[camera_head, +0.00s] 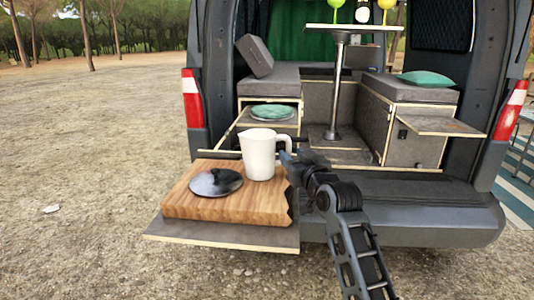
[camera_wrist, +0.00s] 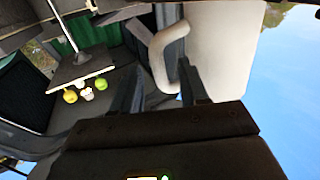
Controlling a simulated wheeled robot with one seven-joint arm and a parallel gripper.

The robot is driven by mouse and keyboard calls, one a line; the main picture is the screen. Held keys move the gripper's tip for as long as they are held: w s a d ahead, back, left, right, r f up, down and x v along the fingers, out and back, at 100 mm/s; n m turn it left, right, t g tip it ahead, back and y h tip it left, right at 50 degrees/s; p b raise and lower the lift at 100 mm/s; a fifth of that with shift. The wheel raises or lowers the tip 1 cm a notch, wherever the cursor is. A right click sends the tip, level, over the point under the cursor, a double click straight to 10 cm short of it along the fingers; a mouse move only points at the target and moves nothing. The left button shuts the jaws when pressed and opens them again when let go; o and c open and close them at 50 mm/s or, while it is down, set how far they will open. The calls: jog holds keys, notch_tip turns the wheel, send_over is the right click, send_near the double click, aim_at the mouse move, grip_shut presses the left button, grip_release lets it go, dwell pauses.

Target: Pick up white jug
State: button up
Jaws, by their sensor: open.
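The white jug (camera_head: 259,154) stands upright on the wooden board (camera_head: 230,207), with its handle facing right. In the wrist view its pale body (camera_wrist: 225,50) fills the upper right and its handle (camera_wrist: 158,58) loops down towards the fingers. My gripper (camera_head: 290,163) is at the jug's right side, close to the handle. In the wrist view the fingers of my gripper (camera_wrist: 160,88) are apart, with the lower end of the handle showing between them. I cannot tell whether either finger touches it.
A dark round disc (camera_head: 216,182) lies on the board, left of the jug. The board rests on a pull-out shelf (camera_head: 220,236). Green plates (camera_head: 272,112) sit behind the jug. A table on a post (camera_head: 338,85) and a side flap (camera_head: 438,126) stand farther back and right.

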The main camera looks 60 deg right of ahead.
aim_at(290, 152)
jog(key=shift+p+x, duration=0.35)
jog(key=shift+x, duration=1.65)
jog(key=shift+s, duration=0.15)
jog(key=shift+c, duration=0.2)
grip_shut()
